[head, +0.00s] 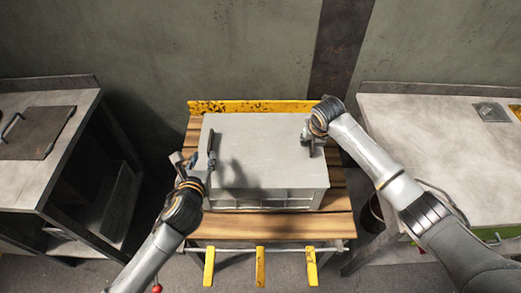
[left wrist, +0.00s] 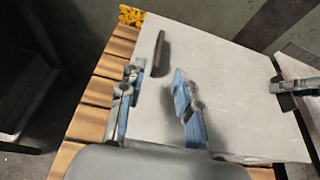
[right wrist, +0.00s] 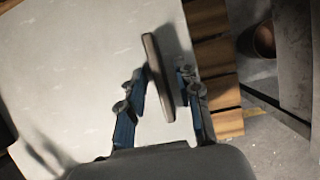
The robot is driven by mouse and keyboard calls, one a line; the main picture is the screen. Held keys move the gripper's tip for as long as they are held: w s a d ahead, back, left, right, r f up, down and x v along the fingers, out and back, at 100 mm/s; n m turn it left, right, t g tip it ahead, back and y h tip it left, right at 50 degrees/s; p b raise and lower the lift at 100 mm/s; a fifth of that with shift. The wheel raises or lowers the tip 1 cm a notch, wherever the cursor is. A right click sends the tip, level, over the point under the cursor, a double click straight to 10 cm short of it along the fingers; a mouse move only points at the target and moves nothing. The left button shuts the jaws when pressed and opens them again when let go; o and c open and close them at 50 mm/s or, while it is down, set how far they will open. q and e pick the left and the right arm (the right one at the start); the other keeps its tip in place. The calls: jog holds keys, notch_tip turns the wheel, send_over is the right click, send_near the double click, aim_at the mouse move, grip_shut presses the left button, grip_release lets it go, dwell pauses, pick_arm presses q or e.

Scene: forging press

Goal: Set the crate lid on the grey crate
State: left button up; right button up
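The crate lid (head: 255,150) is a flat pale grey panel with a dark bar handle near each side. It lies level over the grey crate (head: 262,198), whose ribbed front shows below the lid's front edge. I cannot tell how closely the rims meet. My left gripper (head: 196,160) is open at the lid's left side; in the left wrist view the left handle (left wrist: 158,52) stands just beyond the gap between its fingertips. My right gripper (head: 311,146) is open at the right side; in the right wrist view the right handle (right wrist: 158,78) stands between its parted fingers.
The crate stands on a wooden-slat table (head: 270,228) with a yellow back rail (head: 250,106) and yellow front levers (head: 260,267). A left bench (head: 75,100) holds a dark plate with a handle (head: 38,133). A pale right bench (head: 430,140) is mostly clear.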

jog(key=v, duration=1.2)
jog(key=shift+s+f, duration=0.1)
jog(key=shift+f, duration=0.05)
